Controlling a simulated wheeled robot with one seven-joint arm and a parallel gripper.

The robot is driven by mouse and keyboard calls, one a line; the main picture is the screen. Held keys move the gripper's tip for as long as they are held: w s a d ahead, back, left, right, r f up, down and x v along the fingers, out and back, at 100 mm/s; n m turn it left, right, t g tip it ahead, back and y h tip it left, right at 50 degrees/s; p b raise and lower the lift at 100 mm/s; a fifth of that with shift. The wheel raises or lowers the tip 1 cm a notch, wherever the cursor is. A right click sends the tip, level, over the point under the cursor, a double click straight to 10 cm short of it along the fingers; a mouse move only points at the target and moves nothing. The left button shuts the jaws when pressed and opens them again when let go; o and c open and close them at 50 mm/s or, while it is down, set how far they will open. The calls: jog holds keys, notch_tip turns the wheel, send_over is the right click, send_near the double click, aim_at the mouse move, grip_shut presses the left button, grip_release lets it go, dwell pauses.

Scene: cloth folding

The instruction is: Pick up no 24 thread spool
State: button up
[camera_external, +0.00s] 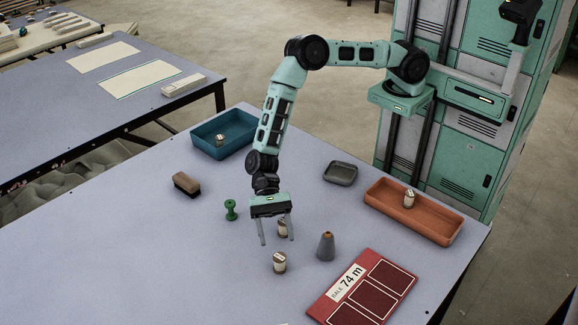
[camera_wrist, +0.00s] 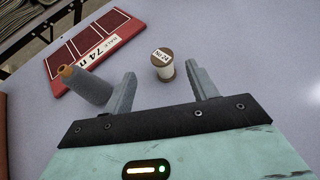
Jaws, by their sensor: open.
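A cream thread spool with brown ends (camera_wrist: 163,68) stands upright on the table in the wrist view, just beyond the fingertips and in line with the gap.
A grey cone (camera_external: 326,247) and a red board marked 74 m (camera_external: 375,291) lie right of the front spool. A green spool (camera_external: 231,211) and brown brush (camera_external: 186,184) lie left. Blue tray (camera_external: 245,143) and orange tray (camera_external: 447,236) each hold a spool. A small grey dish (camera_external: 341,173) is behind.

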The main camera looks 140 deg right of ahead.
aim_at(278, 253)
jog(key=x, duration=0.4)
jog(key=shift+w+f+p, duration=0.25)
jog(key=shift+p, duration=0.1)
jog(key=c, duration=1.1)
jog(key=shift+o, duration=0.2)
